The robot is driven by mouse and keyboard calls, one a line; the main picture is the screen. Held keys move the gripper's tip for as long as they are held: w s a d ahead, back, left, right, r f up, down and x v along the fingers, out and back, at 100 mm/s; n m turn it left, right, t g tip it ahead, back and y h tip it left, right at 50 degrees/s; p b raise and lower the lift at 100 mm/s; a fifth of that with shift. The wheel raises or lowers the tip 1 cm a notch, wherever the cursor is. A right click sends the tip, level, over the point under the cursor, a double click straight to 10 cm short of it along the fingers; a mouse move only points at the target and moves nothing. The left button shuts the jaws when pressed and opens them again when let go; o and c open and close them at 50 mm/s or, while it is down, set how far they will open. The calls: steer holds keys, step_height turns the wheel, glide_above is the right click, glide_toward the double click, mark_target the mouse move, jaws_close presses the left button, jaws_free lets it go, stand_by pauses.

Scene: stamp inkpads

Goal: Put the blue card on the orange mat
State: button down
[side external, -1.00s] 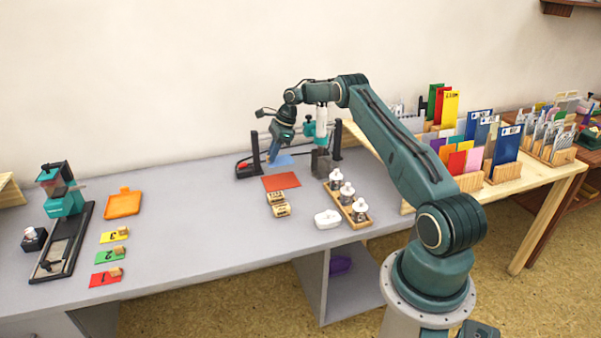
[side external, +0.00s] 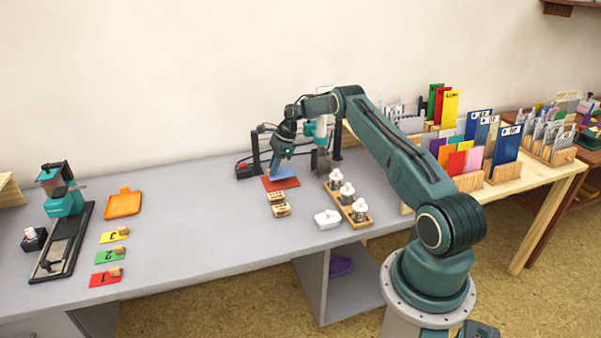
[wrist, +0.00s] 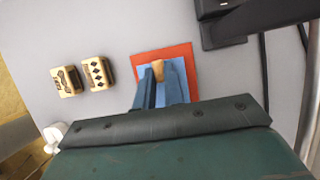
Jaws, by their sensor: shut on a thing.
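The orange mat (side external: 272,184), reddish orange, lies flat on the grey bench. The blue card (side external: 290,176) is over it; in the wrist view the card (wrist: 140,73) overlaps the mat (wrist: 185,52), with orange showing around its far and side edges. My gripper (side external: 275,173) points down above the mat. In the wrist view my gripper (wrist: 159,75) has its two blue fingers closed on a small wooden grip on the card. The near part of the card is hidden by the fingers. I cannot tell whether the card touches the mat.
Two wooden stamps (side external: 278,204) lie just in front of the mat. A white piece (side external: 328,219) and a wooden rack of white-topped jars (side external: 348,200) stand to the right. A black frame (side external: 256,152) stands behind. The bench to the left is clear up to the orange tray (side external: 122,204).

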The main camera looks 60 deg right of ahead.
mark_target(286, 172)
steer(key=shift+f, duration=1.4)
steer(key=shift+f, duration=0.1)
steer(key=c, duration=1.5)
jaws_free()
steer(key=v, duration=1.2)
steer(key=shift+w+a, duration=0.1)
